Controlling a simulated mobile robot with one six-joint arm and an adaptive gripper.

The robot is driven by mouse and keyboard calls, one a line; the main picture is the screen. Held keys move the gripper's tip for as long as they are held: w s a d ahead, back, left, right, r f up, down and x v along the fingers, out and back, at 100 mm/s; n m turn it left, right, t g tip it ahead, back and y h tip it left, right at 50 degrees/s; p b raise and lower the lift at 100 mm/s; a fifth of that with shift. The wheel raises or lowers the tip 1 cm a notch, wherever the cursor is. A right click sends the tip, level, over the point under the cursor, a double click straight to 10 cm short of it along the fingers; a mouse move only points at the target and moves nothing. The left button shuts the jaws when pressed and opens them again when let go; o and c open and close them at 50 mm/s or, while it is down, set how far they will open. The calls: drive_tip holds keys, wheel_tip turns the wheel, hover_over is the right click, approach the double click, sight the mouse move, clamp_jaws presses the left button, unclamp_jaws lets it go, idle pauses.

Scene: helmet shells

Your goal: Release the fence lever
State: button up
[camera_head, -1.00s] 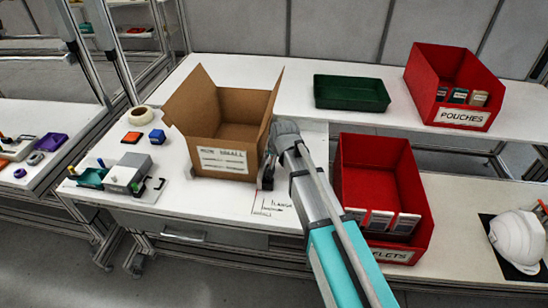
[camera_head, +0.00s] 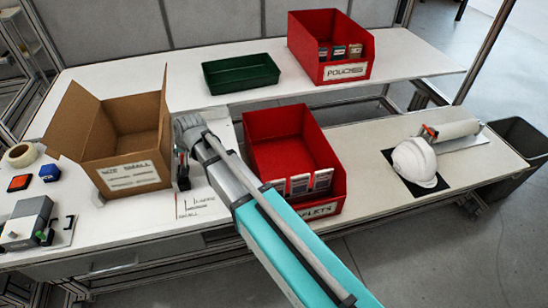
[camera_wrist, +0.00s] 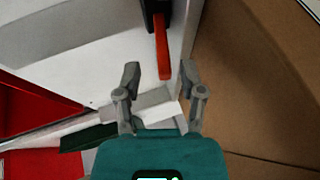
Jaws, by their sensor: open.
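The fence lever (camera_wrist: 163,48) is a narrow red-orange bar coming out of a black mount (camera_wrist: 155,12) at the top of the wrist view. My gripper (camera_wrist: 160,72) is open and empty. The lever's free end shows between the two grey fingertips, with a gap on each side; I cannot tell whether it is at their depth. In the head view, a small dark fixture (camera_head: 183,166) stands beside the box's right side, just below my wrist. The lever is too small to make out clearly there.
The open cardboard box (camera_head: 125,175) stands close beside my wrist; its brown side (camera_wrist: 255,75) fills the wrist view's right. A red bin (camera_head: 268,152) is right of my arm. A green tray (camera_head: 240,88) and a pouches bin (camera_head: 345,71) are behind. A white helmet (camera_head: 414,161) lies farther right.

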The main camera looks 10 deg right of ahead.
drive_tip(key=p+v, duration=1)
drive_tip(key=v, duration=0.2)
drive_tip(key=s+d+f+g+h+b, duration=0.1)
drive_tip(key=s+d+f+b, duration=0.1)
drive_tip(key=d, duration=1)
drive_tip(key=s+d+f+g+h+b, duration=0.1)
drive_tip(key=s+d+f+h+b, duration=0.1)
drive_tip(key=d, duration=1.1)
drive_tip(key=shift+s+f+g+b, duration=0.3)
drive_tip(key=shift+s+f+b, duration=0.4)
drive_tip(key=shift+s+f, duration=0.75)
drive_tip(key=shift+w+d+f, duration=0.15)
drive_tip(key=shift+w+f, duration=0.1)
drive_tip(key=shift+w, duration=0.1)
clamp_jaws()
drive_tip(key=w+a+m+g+y+b, duration=0.2)
drive_tip(key=w+a+m+y+b, duration=0.7)
drive_tip(key=a+m, duration=0.5)
drive_tip(key=shift+w+a+m+g+y, duration=0.35)
drive_tip(key=shift+w+m+y, duration=0.65)
drive_tip(key=shift+w+m, duration=0.75)
